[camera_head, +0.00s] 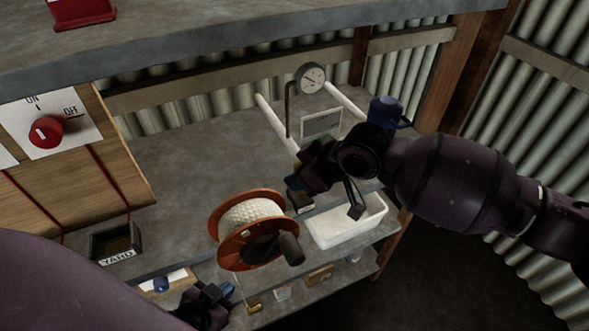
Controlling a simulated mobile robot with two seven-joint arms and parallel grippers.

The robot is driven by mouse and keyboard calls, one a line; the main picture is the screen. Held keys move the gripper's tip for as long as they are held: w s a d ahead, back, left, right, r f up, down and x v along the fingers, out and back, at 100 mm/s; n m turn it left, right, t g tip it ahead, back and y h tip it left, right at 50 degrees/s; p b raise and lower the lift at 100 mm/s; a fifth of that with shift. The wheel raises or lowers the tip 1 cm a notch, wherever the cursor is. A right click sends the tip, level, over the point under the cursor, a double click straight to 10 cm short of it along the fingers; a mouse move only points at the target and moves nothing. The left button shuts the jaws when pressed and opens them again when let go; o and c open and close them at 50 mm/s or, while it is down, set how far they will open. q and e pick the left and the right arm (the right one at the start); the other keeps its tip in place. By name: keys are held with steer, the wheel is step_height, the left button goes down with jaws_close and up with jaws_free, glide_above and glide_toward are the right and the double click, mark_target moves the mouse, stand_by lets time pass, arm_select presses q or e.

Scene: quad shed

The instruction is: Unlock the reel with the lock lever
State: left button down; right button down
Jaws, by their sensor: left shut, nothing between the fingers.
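The reel (230,250) has orange-red flanges and is wound with pale rope. It stands on the front of the grey bench, with a dark crank handle (290,248) on its near side. I cannot make out the lock lever for certain. My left gripper (229,297) is below and left of the reel, apart from it, shut and empty at the bench's front edge. My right gripper (322,200) hangs above the white tray, to the right of the reel. Its finger opening is not clear.
A white tray (330,235) is right of the reel. A pressure gauge (311,79) stands behind. A wooden panel with a red ON/OFF knob (46,132) and a YARD box (116,256) are left. The middle left bench is clear.

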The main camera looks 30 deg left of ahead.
steer(key=shift+s+d+t+y+p, duration=0.25)
steer(key=shift+d+t+y+p, duration=0.15)
steer(key=shift+y, duration=0.4)
steer(key=c, duration=1)
jaws_free()
steer(key=shift+o, duration=0.6)
